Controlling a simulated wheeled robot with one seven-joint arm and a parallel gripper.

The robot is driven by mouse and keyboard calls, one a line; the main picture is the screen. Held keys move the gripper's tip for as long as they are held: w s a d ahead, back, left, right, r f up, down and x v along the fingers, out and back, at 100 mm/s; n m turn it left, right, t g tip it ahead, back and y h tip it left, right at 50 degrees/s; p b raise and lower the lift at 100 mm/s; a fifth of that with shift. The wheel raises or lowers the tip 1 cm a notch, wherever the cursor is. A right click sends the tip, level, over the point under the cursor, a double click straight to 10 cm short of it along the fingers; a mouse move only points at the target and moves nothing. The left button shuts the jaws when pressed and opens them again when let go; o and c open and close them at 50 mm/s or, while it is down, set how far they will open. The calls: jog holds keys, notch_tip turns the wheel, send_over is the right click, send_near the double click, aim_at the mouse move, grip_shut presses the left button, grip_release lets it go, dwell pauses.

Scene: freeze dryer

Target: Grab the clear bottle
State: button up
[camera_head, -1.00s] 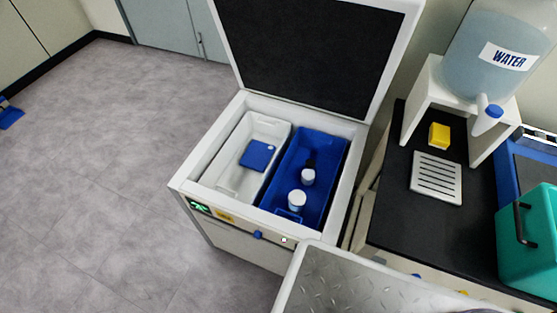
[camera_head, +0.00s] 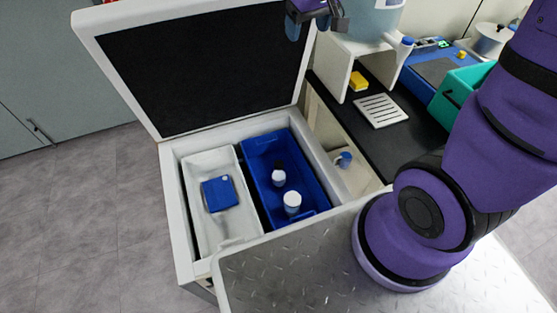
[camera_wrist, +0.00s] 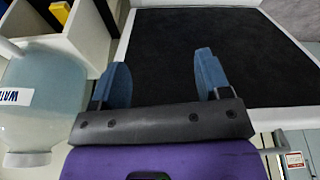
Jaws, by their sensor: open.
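The open freeze dryer chest holds a blue bin (camera_head: 312,181) on the right and a white bin (camera_head: 241,222) on the left. In the blue bin stand two white-capped bottles: a farther one (camera_head: 278,178) beside something dark, and a nearer one (camera_head: 292,203). I cannot tell from here which is clear. My gripper (camera_head: 315,22) is high above, in front of the raised lid and left of the water jug, well away from the bottles. In the wrist view its two blue fingers (camera_wrist: 160,82) are apart with nothing between them.
A blue flat item (camera_head: 219,194) lies in the white bin. The raised lid (camera_head: 200,70) stands behind the chest. The water jug (camera_head: 372,18) on its white stand, a yellow block (camera_head: 359,81), a white grate (camera_head: 381,111) and a teal box (camera_head: 462,88) are to the right.

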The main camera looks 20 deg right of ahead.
jog(key=w+a+f+g, duration=0.1)
jog(key=w+a+f, duration=0.1)
jog(key=w+f, duration=0.5)
jog(key=n+g, duration=0.2)
jog(key=n, duration=0.1)
send_over(279, 164)
notch_tip(279, 164, down, 38)
jog(key=shift+w+f, duration=0.1)
jog(key=shift+f, duration=5.5)
jog(key=shift+c, duration=0.4)
grip_shut()
jog(key=shift+r, duration=0.1)
